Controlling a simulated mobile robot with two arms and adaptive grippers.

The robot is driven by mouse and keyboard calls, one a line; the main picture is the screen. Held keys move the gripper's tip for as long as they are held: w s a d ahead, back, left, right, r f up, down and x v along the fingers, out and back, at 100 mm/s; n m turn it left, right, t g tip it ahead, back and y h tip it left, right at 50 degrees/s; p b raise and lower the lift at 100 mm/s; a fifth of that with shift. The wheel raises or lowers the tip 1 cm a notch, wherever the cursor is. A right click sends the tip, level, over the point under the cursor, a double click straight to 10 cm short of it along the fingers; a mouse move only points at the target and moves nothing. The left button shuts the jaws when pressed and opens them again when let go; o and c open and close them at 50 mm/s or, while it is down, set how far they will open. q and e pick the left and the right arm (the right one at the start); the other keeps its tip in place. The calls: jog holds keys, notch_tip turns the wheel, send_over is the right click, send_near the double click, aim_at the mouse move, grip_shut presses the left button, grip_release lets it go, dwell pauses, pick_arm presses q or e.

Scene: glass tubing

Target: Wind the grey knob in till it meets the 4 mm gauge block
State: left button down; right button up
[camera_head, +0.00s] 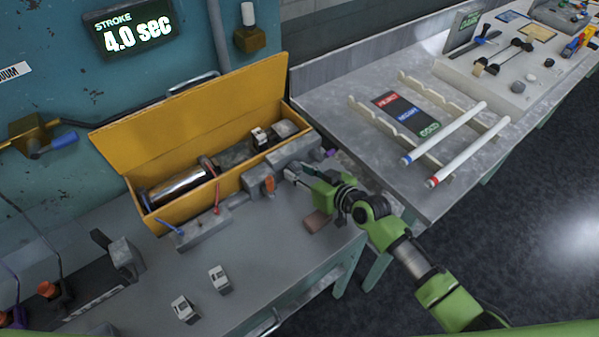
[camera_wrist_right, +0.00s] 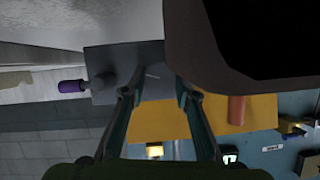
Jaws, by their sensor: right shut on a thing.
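My right gripper (camera_head: 291,174) is at the front right end of the grey block assembly (camera_head: 296,148), beside the yellow box. Its fingers are shut on what looks like the grey knob, which they mostly hide. In the right wrist view the two fingers (camera_wrist_right: 158,88) reach a grey body, with a grey patch between them. A small white block (camera_head: 259,136) with a dark marking sits in the box beside a dark part. Two similar blocks (camera_head: 184,309) (camera_head: 219,279) lie on the bench. Their markings are too small to read. My left gripper is out of view.
The yellow box (camera_head: 190,118) has its lid raised and holds a shiny cylinder (camera_head: 178,187). An orange handle (camera_head: 268,184) and a purple knob (camera_wrist_right: 72,86) are near the gripper. A brown block (camera_head: 316,221) lies close by. A display (camera_head: 135,28) reads 4.0 sec.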

jog(key=shift+f+b, duration=0.2)
jog(key=shift+b, duration=0.3)
jog(key=m+y+b, duration=0.1)
jog(key=m+b, duration=0.1)
jog(key=b, duration=0.2)
jog(key=m+g+y+b, duration=0.1)
jog(key=m+b, duration=0.1)
jog(key=b, duration=0.2)
jog(key=m+y+b, duration=0.1)
jog(key=b, duration=0.3)
jog(key=shift+w+d+f+m+g+y, duration=0.2)
jog(key=shift+f+m+g+y, duration=0.1)
jog(key=shift+m, duration=0.1)
jog(key=shift+r+m+y+b, duration=0.2)
jog(key=shift+m+y+b, duration=0.3)
jog(key=shift+m+b, duration=0.75)
jog(key=shift+n+b, duration=0.25)
jog(key=shift+b, duration=0.1)
jog(key=o, duration=1.1)
jog(key=shift+d, duration=0.1)
